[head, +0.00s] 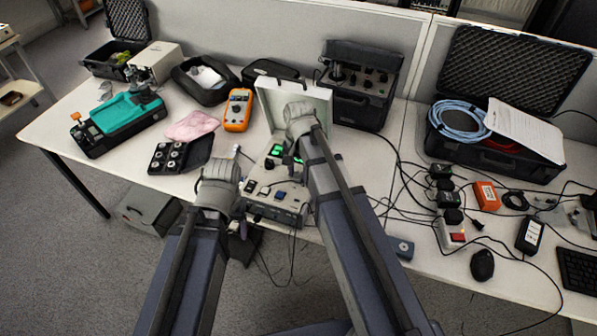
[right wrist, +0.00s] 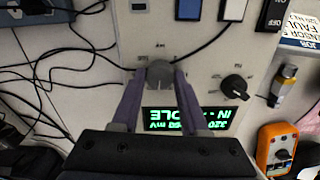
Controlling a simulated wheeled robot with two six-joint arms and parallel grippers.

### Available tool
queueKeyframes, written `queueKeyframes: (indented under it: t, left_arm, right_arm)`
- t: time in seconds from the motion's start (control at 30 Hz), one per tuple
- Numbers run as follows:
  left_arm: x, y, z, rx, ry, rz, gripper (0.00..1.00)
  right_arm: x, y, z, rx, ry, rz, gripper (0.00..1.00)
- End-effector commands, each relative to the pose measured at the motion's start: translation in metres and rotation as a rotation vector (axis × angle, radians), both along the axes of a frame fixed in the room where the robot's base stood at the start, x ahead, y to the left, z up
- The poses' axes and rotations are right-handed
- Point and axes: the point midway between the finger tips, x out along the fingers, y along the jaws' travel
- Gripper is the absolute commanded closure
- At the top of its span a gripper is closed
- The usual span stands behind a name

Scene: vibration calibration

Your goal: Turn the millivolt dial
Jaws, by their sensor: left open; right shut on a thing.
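The calibrator (head: 262,205) is a light grey case with its lid (head: 285,92) open, on the table's front edge. In the right wrist view, its panel shows upside down. The millivolt dial (right wrist: 160,71) is a grey knob beside an upside-down mV mark, close to a lit green display (right wrist: 190,120). My right gripper (right wrist: 154,80) is shut on this dial, one purple finger on each side. In the head view, my right arm hides this grip. My left gripper (head: 239,210) is open near the calibrator's front left, partly hidden by its wrist.
A black knob (right wrist: 234,88) sits on the same panel. An orange multimeter (head: 237,110), black tray (head: 172,158) and pink cloth (head: 192,125) lie left of the calibrator. A dark instrument case (head: 362,85) stands behind it. Loose cables and small boxes crowd the right side.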

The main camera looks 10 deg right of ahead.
Motion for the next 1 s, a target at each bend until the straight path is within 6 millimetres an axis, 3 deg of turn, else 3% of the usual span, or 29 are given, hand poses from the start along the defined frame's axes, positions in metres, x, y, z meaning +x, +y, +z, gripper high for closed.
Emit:
queueKeyframes:
  t: [0.3, 0.33, 0.6, 1.0]
  left_arm:
    - [0.0000, 0.0000, -0.0001, 0.000, 0.000, 0.000, 0.30]
    - [0.0000, 0.0000, -0.0001, 0.000, 0.000, 0.000, 0.30]
    - [0.0000, 0.0000, -0.0001, 0.000, 0.000, 0.000, 0.30]
    - [0.0000, 0.0000, 0.0052, 0.000, 0.000, 0.000, 0.30]
  right_arm:
    - [-0.0004, 0.0000, -0.0001, 0.001, 0.001, -0.001, 1.00]
    - [-0.0004, 0.0000, -0.0001, 0.001, 0.001, -0.001, 0.55]
    - [-0.0002, 0.0000, -0.0001, 0.000, 0.000, 0.000, 0.26]
    - [-0.0001, 0.0001, 0.0052, 0.000, 0.000, 0.000, 0.26]
